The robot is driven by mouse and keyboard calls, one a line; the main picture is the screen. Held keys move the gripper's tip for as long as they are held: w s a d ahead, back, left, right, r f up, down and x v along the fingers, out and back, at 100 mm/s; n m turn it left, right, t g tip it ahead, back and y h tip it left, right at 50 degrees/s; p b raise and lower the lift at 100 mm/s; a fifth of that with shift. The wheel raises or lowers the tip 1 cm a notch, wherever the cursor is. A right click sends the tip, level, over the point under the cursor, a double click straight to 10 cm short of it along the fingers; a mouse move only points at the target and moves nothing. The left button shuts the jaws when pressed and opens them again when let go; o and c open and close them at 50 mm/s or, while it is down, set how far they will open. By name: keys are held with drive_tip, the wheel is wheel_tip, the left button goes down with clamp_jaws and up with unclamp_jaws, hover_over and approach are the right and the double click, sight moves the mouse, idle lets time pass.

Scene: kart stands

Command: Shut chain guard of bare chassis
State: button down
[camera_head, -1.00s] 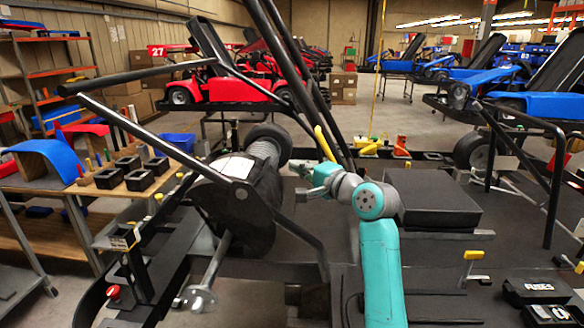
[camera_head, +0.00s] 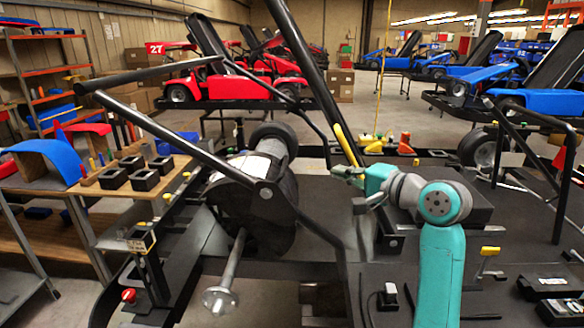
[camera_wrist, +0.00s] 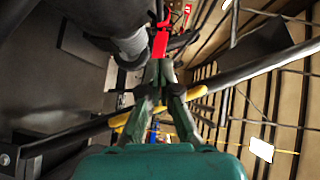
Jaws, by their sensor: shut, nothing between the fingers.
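The bare black chassis (camera_head: 190,262) stands in front of me. A long black bar or panel (camera_head: 310,88) rises steeply from it, leaning up and left; it may be the raised chain guard, but I cannot tell for certain. A yellow grip (camera_head: 346,145) lies along its lower part and also shows in the wrist view (camera_wrist: 138,120). My gripper (camera_head: 336,171) is shut and empty, just below and beside the yellow grip in the head view. In the wrist view my gripper (camera_wrist: 160,68) has its fingers together, with the yellow grip crossing behind them. Contact cannot be told.
A black drum (camera_head: 245,215) and slanted black bars (camera_head: 170,128) stand left of my arm. A yellow-topped lever (camera_head: 488,252) and small black boxes (camera_head: 556,310) are at the right. A parts table (camera_head: 100,185) is at the left, a red kart (camera_head: 235,88) behind.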

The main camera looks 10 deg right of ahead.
sight(284, 166)
drive_tip(key=s+a+x, duration=0.1)
drive_tip(key=a+x, duration=0.1)
drive_tip(key=x, duration=1)
drive_tip(key=shift+w+a+f, duration=0.15)
drive_tip(key=shift+a+f, duration=0.2)
drive_tip(key=shift+a, duration=0.15)
drive_tip(key=shift+w+a+r+n+g+h, duration=0.15)
drive_tip(key=shift+a+n+g, duration=0.1)
drive_tip(key=shift+a, duration=0.2)
drive_tip(key=shift+w+a+n+g+h, duration=0.15)
drive_tip(key=shift+a+n+g, duration=0.1)
drive_tip(key=shift+a, duration=0.2)
drive_tip(key=shift+w+a+n+g+h, duration=0.2)
drive_tip(key=shift+a+n+g+h, duration=0.25)
drive_tip(key=shift+a+h, duration=0.2)
